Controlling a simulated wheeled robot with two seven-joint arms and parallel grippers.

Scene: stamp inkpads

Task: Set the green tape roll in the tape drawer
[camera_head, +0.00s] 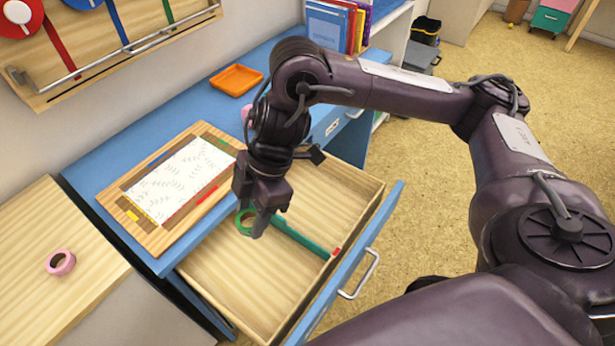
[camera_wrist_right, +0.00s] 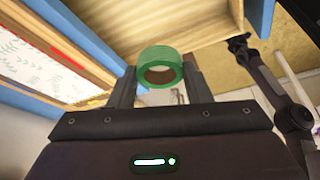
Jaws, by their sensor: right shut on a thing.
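The green tape roll (camera_head: 245,221) is between the fingers of my right gripper (camera_head: 262,215), which is shut on it; it also shows in the right wrist view (camera_wrist_right: 160,67), between the two fingertips. Gripper and roll are over the open drawer (camera_head: 232,285), a pale wooden box with a blue front and a metal handle. The head view does not show clearly how high the roll is above the drawer floor. My left gripper is not in view.
A long green strip with a red end (camera_head: 305,240) lies in the drawer. A framed board with patterned paper (camera_head: 178,180) and an orange tray (camera_head: 236,80) are on the blue desk. A pink tape roll (camera_head: 61,262) lies on the wooden top at left. The near drawer floor is bare.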

